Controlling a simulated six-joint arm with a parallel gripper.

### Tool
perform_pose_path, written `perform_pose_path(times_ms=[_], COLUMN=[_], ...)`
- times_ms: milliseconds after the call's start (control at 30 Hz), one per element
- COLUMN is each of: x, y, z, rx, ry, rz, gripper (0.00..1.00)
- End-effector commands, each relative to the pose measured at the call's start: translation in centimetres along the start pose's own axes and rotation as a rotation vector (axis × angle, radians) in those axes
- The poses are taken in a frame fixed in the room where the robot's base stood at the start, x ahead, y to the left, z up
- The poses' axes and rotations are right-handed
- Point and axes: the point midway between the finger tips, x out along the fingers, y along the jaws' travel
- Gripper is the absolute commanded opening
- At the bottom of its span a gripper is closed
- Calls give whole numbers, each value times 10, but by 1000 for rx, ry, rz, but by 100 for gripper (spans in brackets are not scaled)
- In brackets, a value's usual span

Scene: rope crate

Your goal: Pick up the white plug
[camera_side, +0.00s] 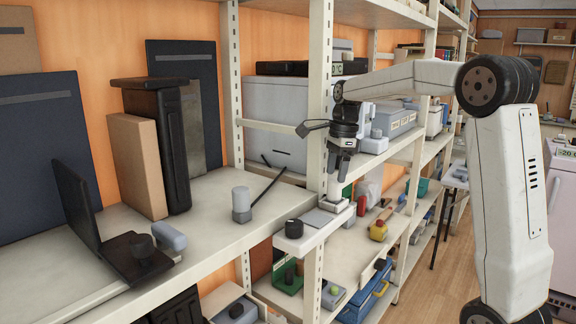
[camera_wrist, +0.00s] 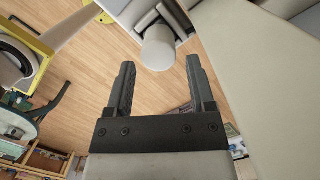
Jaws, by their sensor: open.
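My gripper (camera_side: 343,174) points down in front of the shelf post, with its jaws apart and nothing between them. Its two fingers also show in the wrist view (camera_wrist: 160,64). A pale, plug-like cylinder (camera_side: 241,202) stands upright on the left shelf, well to the left of my gripper; I cannot tell for certain that it is the white plug. In the wrist view a whitish cylinder (camera_wrist: 159,48) shows beyond and between the fingertips, apart from them. I cannot tell whether it is the same object.
A black knob (camera_side: 293,228) and a small white block (camera_side: 335,205) are on a ledge below my gripper. The shelf post (camera_side: 318,100) stands close by. A dark open stand (camera_side: 120,250) and a grey cylinder (camera_side: 166,236) are at the left. The left shelf's middle is mostly clear.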

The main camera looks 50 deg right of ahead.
Motion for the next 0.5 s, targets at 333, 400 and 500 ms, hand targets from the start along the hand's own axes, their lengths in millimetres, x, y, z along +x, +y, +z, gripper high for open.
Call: perform_pose_path(times_ms=[333, 400, 500], x=[35, 42, 48], y=[2, 2, 2], z=[0, 0, 0], rx=[0, 0, 0], ry=[0, 0, -1], rz=[4, 3, 0], gripper=[70, 70, 70])
